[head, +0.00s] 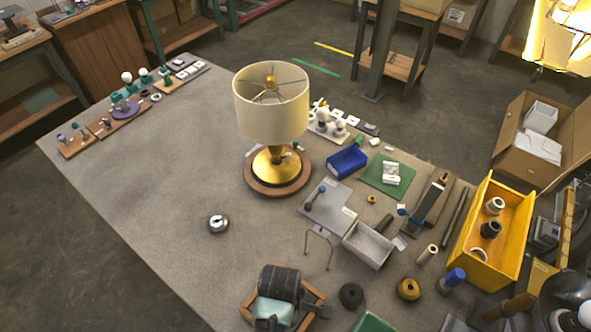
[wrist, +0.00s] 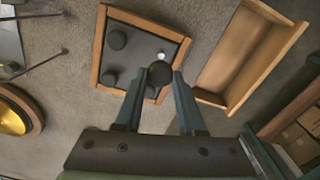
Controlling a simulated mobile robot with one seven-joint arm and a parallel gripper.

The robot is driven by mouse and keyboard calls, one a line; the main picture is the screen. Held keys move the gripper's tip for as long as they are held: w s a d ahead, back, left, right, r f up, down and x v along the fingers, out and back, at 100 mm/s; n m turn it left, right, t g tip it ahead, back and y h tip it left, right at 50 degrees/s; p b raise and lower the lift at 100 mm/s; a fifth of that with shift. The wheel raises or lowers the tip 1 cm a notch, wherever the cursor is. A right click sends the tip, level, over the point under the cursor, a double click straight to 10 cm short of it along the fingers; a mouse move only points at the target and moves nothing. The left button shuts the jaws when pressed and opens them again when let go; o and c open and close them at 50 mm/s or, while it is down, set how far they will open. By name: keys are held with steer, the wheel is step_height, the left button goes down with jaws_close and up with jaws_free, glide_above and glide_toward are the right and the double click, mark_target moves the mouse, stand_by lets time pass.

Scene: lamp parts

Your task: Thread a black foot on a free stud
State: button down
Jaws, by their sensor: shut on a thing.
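In the wrist view my gripper (wrist: 160,78) is shut on a round black foot (wrist: 160,72). Below it a wood-framed base (wrist: 101,50) with a dark panel lies on the table. Black feet sit on the panel at the upper left (wrist: 117,40) and lower left (wrist: 110,77). A dark round shape (wrist: 151,91) shows partly between my fingers; I cannot tell it clearly. A bright metal stud (wrist: 160,56) stands bare near the panel's upper right, just beyond the held foot. I cannot tell the height gap. In the head view my wrist hides most of the base (head: 247,312).
An open wooden tray (wrist: 240,50) lies right of the base in the wrist view. A lamp with a cream shade (head: 270,105) stands mid-table. A grey bin (head: 368,245), a yellow crate (head: 490,235) and black and brass rings lie to the right. The table's left half is mostly clear.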

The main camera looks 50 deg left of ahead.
steer(key=shift+s+f+b, duration=0.2)
steer(key=shift+f+b, duration=0.3)
steer(key=shift+f, duration=0.05)
step_height(320, 180, down, 4)
steer(key=b, duration=0.4)
steer(key=shift+w+r, duration=0.1)
stand_by(0.4)
steer(key=shift+f, duration=1.25)
stand_by(1.8)
steer(key=c, duration=1.1)
jaws_free()
steer(key=shift+b, duration=0.3)
jaws_close()
